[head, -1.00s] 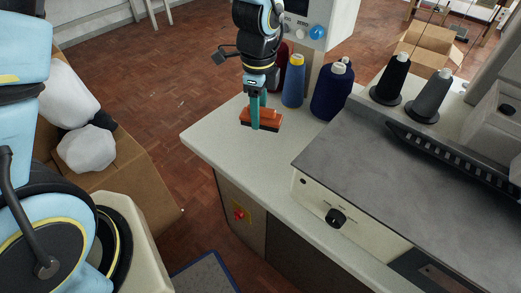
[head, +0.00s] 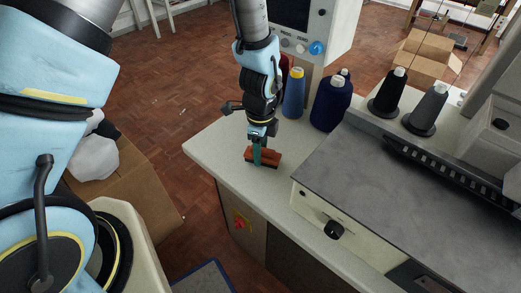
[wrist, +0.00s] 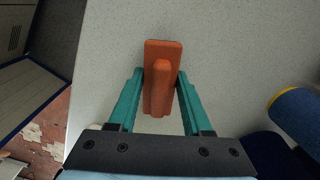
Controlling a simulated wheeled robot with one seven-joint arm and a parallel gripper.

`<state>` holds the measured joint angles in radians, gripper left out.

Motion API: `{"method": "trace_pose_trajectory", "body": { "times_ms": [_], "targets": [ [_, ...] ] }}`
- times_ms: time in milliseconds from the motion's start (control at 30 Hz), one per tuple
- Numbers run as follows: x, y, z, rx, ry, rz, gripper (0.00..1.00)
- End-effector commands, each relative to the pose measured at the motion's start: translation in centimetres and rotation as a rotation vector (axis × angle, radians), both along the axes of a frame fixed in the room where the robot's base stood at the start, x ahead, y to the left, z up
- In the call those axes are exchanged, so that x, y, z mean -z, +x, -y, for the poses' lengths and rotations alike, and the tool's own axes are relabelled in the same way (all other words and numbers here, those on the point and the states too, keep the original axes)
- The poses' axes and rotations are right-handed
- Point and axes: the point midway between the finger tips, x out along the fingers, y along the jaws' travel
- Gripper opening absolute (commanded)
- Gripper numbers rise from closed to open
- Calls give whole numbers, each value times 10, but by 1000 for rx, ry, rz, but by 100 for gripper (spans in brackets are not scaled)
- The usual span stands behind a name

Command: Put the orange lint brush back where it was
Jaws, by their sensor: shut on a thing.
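The orange lint brush (head: 268,158) is at the left part of the pale worktop (head: 212,148), low at its surface; I cannot tell whether it touches the top. My gripper (head: 257,154) is shut on the brush from above, with its teal fingers around the raised handle. In the wrist view the lint brush (wrist: 162,62) lies lengthwise between the two fingertips (wrist: 160,78), one on each side of its ridge. Part of the brush is hidden behind a finger in the head view.
A blue cone of thread (head: 293,95) and a navy cone (head: 331,103) stand behind the gripper. A grey-topped machine (head: 410,185) fills the right side, with black (head: 388,92) and grey (head: 427,110) cones behind it. The worktop's left corner is clear.

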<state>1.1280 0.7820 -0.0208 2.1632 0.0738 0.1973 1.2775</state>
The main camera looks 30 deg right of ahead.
Motion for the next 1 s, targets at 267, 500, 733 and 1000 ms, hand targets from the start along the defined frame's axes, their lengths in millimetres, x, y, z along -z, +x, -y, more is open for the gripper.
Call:
{"method": "trace_pose_trajectory", "body": {
  "times_ms": [267, 500, 733, 1000],
  "targets": [
    [3, 0, 0, 0, 0, 0, 59],
    [2, 0, 0, 0, 0, 0, 79],
    [0, 0, 0, -1, 0, 0, 79],
    [-29, 1, 1, -2, -5, 3, 79]
  ]
}}
